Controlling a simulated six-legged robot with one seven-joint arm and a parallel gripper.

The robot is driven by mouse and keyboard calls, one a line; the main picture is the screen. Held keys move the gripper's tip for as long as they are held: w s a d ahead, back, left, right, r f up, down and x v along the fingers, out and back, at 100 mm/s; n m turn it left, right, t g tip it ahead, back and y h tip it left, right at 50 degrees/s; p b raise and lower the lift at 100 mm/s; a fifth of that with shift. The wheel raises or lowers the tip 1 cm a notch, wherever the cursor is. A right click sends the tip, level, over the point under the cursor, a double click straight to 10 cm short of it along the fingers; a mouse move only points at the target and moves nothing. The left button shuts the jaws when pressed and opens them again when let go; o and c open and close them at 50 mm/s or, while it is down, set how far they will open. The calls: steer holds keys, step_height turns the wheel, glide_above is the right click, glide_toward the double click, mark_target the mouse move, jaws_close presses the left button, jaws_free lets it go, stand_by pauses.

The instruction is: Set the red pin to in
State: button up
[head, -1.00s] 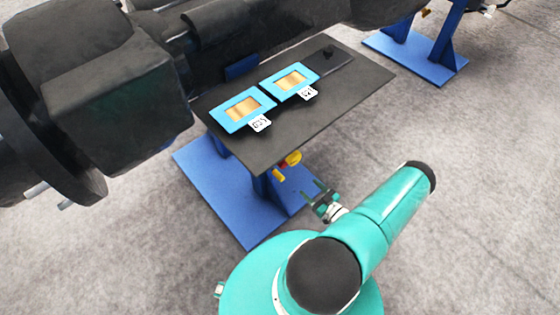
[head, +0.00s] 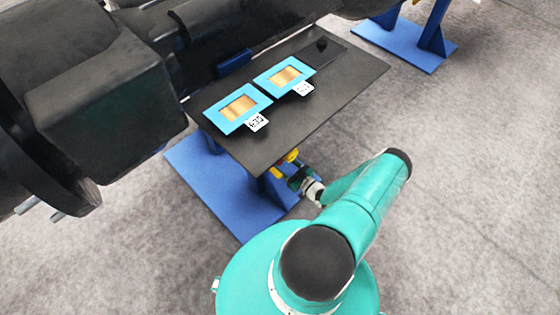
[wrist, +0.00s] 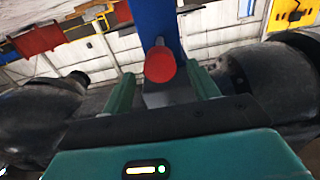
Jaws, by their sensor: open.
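The red pin (wrist: 160,64) shows in the wrist view as a round red end, in front of a blue upright (wrist: 155,22). My gripper (wrist: 162,88) is open, with one green finger on each side of the pin in that view. I cannot tell whether the fingers touch it. In the head view my gripper (head: 298,180) is under the front edge of the black table (head: 335,95), by yellow parts (head: 290,156) on the blue stand (head: 215,185). The red pin cannot be made out in the head view.
Two blue-framed plates (head: 238,108) (head: 285,76) with white code tags lie on the table. Large black castings (head: 100,100) stand at the left and back. A second blue stand (head: 410,45) is at the back right. The grey floor at the right is clear.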

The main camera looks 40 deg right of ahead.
mark_target(281, 162)
steer(key=shift+w, duration=1.9)
steer(key=shift+c, duration=0.2)
